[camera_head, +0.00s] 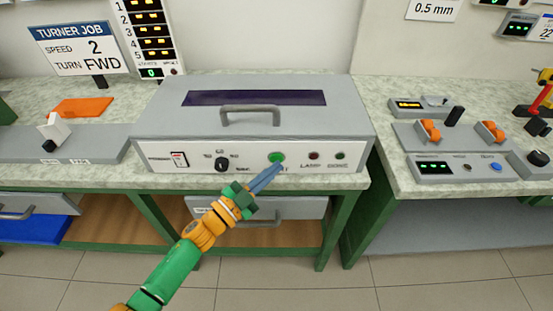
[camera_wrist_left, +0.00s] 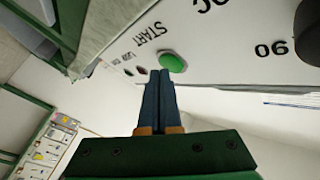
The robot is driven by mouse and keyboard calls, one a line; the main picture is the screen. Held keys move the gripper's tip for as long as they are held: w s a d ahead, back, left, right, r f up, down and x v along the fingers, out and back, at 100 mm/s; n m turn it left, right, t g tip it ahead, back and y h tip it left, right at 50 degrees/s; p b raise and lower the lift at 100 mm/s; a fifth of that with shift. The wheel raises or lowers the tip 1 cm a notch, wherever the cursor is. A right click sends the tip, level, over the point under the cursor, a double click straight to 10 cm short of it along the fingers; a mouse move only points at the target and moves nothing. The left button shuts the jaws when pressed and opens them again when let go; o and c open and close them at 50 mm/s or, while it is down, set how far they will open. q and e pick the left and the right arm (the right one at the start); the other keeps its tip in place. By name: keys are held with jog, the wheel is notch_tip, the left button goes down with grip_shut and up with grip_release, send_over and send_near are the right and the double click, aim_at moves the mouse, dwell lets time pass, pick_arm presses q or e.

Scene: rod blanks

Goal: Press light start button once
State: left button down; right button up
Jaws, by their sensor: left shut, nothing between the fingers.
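The green start button (camera_head: 277,157) is on the front panel of a grey box-shaped machine (camera_head: 160,115) on the bench. In the left wrist view the green button (camera_wrist_left: 173,62) sits beside the upside-down word START. My left gripper (camera_head: 276,168) is shut and empty, its blue fingers pointing at the panel just below the button. In the left wrist view the shut fingertips (camera_wrist_left: 158,72) lie close to the button. I cannot tell whether they touch it. My right gripper is not in view.
A black knob (camera_head: 222,165) and a rocker switch (camera_head: 180,160) are left of the button. The dark LAMP light (camera_head: 314,155) and DONE light (camera_head: 340,155) are right of it. A handle (camera_head: 250,112) stands out above. A control unit (camera_head: 455,167) is on the right bench.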

pick_arm(q)
jog(key=shift+w, duration=0.35)
dwell(0.6)
jog(key=shift+s, duration=0.8)
jog(key=shift+s+p, duration=0.1)
jog(key=shift+p, duration=0.3)
jog(key=s+p, duration=0.2)
jog(key=s, duration=0.2)
jog(key=shift+s, duration=0.4)
